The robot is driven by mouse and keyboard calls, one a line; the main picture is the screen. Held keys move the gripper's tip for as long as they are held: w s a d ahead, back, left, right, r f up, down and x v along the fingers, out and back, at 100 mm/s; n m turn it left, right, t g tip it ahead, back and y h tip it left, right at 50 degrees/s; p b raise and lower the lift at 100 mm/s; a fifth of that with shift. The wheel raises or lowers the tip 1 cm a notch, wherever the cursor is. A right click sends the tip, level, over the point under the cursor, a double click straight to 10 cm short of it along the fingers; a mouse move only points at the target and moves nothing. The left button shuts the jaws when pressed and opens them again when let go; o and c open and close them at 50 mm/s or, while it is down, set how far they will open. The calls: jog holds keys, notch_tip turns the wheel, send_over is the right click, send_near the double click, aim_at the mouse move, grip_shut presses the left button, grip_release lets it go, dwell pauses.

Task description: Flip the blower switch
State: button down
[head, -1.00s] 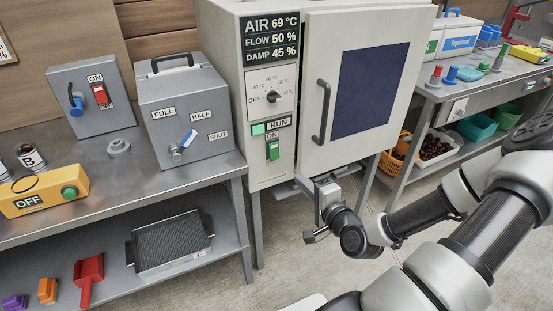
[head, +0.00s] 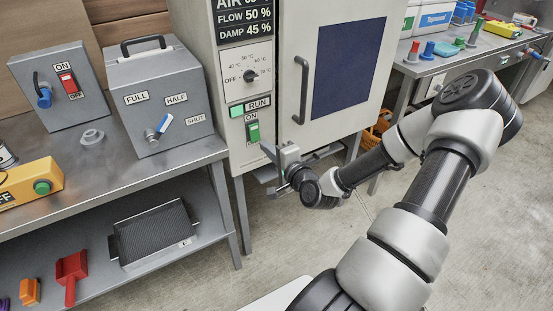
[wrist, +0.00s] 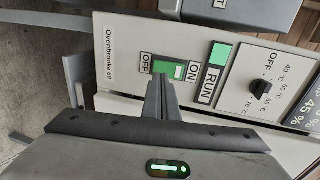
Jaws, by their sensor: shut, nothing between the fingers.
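The green rocker switch (head: 253,131) sits low on the drying cabinet's control panel, with an ON label above it in the head view. In the wrist view the switch (wrist: 166,69) lies between its OFF and ON labels, just beyond my fingertips. My gripper (head: 268,149) is shut and empty, close in front of the panel just below and right of the switch in the head view. In the wrist view its closed fingers (wrist: 159,88) point at the switch near its OFF end. I cannot tell whether they touch it. The OFF label is hidden in the head view.
A green RUN lamp (head: 237,111) and a dial (head: 250,76) are above the switch. The cabinet door handle (head: 301,90) stands out to the right. A grey box with a red switch (head: 68,82) and a box with a lever (head: 158,127) stand on the left bench.

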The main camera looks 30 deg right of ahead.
aim_at(256, 139)
jog(key=shift+w+a+f+b, duration=0.1)
jog(key=shift+w+f+b, duration=0.1)
jog(key=shift+w, duration=0.9)
jog(key=shift+w+f+b, duration=0.15)
jog(key=shift+w+b, duration=0.05)
jog(key=shift+w, duration=0.9)
jog(key=shift+w+f, duration=0.2)
jog(key=shift+r, duration=0.1)
